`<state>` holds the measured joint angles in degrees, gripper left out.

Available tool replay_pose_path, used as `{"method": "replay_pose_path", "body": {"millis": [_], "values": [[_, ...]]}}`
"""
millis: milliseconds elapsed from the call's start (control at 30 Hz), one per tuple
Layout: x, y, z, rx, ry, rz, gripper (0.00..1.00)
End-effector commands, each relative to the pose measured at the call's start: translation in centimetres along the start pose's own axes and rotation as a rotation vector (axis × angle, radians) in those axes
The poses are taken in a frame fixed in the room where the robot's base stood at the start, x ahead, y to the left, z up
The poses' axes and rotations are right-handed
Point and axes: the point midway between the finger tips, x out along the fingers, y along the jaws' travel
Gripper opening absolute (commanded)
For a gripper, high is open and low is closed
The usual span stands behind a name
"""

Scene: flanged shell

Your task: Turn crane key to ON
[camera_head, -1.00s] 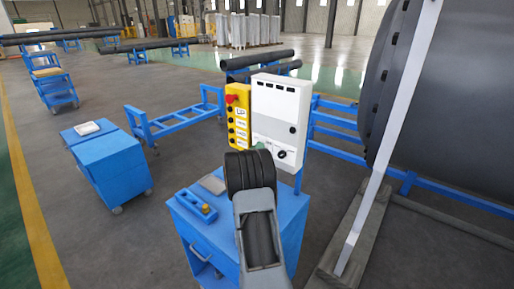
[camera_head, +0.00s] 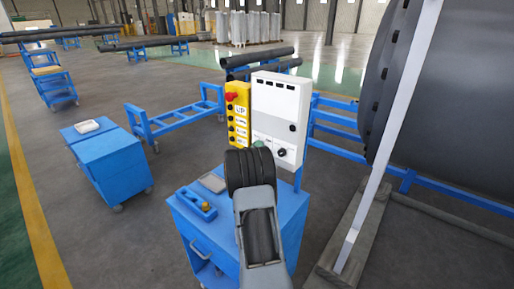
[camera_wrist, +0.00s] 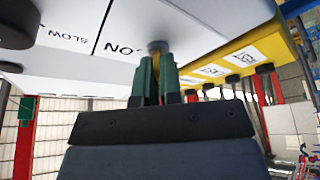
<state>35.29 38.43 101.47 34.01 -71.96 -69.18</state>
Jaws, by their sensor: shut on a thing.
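The white control box (camera_head: 279,108) stands upright above the blue cabinet in the head view. A dark round knob (camera_head: 281,152) shows low on its front. In the wrist view, the box's white face (camera_wrist: 85,60) carries upside-down "ON" and "SLOW" labels. The crane key (camera_wrist: 157,47), a small metal piece, sits at the box beside the "ON" label. My gripper (camera_wrist: 156,64) has its green fingers shut on the key from both sides. In the head view my arm hides most of the gripper, and only a bit of green shows at the box. The key's exact angle is unclear.
A yellow button pendant (camera_head: 237,115) with a red button adjoins the box's left side. The blue cabinet (camera_head: 289,215) below bears a blue block and a grey flat item. A large dark shell (camera_head: 440,100) and a slanting white post (camera_head: 385,150) stand to the right.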

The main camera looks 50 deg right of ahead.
Motion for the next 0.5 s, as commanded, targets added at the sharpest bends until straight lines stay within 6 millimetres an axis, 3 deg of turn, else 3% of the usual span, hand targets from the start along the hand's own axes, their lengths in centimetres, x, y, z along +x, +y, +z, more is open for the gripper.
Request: {"method": "replay_pose_path", "body": {"millis": [267,500], "values": [[0.03,-0.44,0.44,0.078,0.003,0.034,0.0],[-0.05,-0.68,0.72,0.257,0.004,0.11,0.0]]}}
